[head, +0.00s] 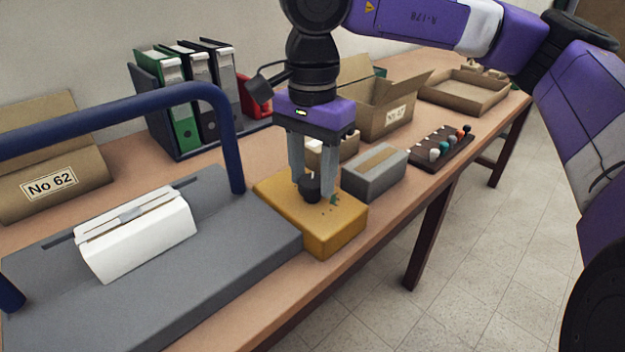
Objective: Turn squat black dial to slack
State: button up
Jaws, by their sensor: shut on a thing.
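The squat black dial (308,187) stands on top of a yellow box (337,223) near the front edge of the bench. My gripper (312,190) points down over the box, with one finger on each side of the dial. It is shut on the dial. The fingers partly cover the dial and the box top, and I cannot read any marks for the dial's setting.
A grey machine bed (240,238) with a blue tubular bar (130,103) and a white block (142,238) stands at left. A grey box (375,175), a dark peg rack (440,148) and an open carton (400,115) stand at right. Binders (180,105) stand behind.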

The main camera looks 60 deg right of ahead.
aim_at(312, 180)
jog(key=n+b, duration=0.1)
jog(key=n, duration=0.4)
jog(key=shift+b, duration=0.3)
jog(key=shift+n+b, duration=0.4)
jog(key=shift+n, duration=1.7)
jog(key=o, duration=1.4)
notch_tip(312, 180, up, 8)
jog(key=shift+f+p, duration=0.1)
jog(key=shift+p, duration=1)
